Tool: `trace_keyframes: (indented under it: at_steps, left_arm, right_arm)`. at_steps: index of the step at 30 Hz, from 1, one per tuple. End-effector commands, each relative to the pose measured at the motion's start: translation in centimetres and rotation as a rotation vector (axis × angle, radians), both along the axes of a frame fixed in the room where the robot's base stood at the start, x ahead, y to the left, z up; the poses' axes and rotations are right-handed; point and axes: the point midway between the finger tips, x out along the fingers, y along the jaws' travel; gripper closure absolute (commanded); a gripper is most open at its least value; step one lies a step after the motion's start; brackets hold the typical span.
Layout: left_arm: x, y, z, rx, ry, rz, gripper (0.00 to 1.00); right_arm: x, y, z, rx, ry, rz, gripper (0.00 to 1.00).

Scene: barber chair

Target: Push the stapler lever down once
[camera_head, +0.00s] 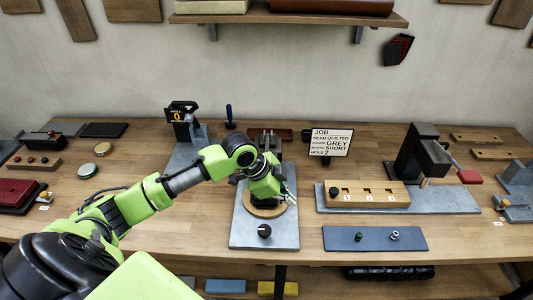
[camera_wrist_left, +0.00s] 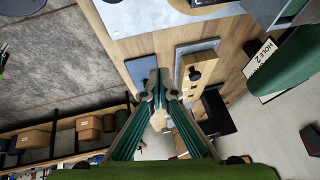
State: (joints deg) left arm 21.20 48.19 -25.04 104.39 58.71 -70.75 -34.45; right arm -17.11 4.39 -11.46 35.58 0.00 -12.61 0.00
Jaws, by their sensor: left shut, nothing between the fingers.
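A black upright bench machine (camera_head: 420,152) stands at the right of the bench, and a lever with a red tip (camera_head: 469,177) juts out at its right side. It looks most like the stapler, but I cannot be sure. My left gripper (camera_head: 289,190) is shut and empty, above a grey plate with a round wooden disc, well to the left of that machine and apart from it. In the left wrist view the closed fingertips (camera_wrist_left: 160,82) point toward the bench. A dark block (camera_wrist_left: 217,112) beyond them may be the same machine. My right gripper is not in view.
A job sign (camera_head: 331,141) stands behind a wooden block with numbered slots (camera_head: 368,195). A dark mat (camera_head: 375,239) with two small parts lies in front. A device with a counter reading 0 (camera_head: 181,113) stands at the back left. A shelf (camera_head: 290,19) hangs above.

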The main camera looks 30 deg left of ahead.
Motion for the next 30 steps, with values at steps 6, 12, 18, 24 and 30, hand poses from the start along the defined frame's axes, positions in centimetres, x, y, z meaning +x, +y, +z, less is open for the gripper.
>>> trace_keyframes:
  at_steps: [6,12,18,24,30]
  left_arm:
    - [4.0,5.8,7.7,0.013,-0.08,-0.03,1.0]
    - [5.9,9.8,13.6,0.002,-0.148,-0.027,1.0]
    - [6.7,12.2,17.5,-0.012,-0.197,-0.017,1.0]
    - [6.8,12.8,18.4,-0.017,-0.209,-0.016,1.0]
    - [6.8,12.7,18.4,-0.017,-0.209,-0.016,1.0]
  right_arm:
    - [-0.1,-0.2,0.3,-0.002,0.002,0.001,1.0]
    - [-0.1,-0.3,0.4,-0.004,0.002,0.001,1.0]
    - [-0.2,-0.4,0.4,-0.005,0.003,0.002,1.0]
    - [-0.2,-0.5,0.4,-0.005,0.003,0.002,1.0]
    - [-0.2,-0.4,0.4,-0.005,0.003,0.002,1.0]
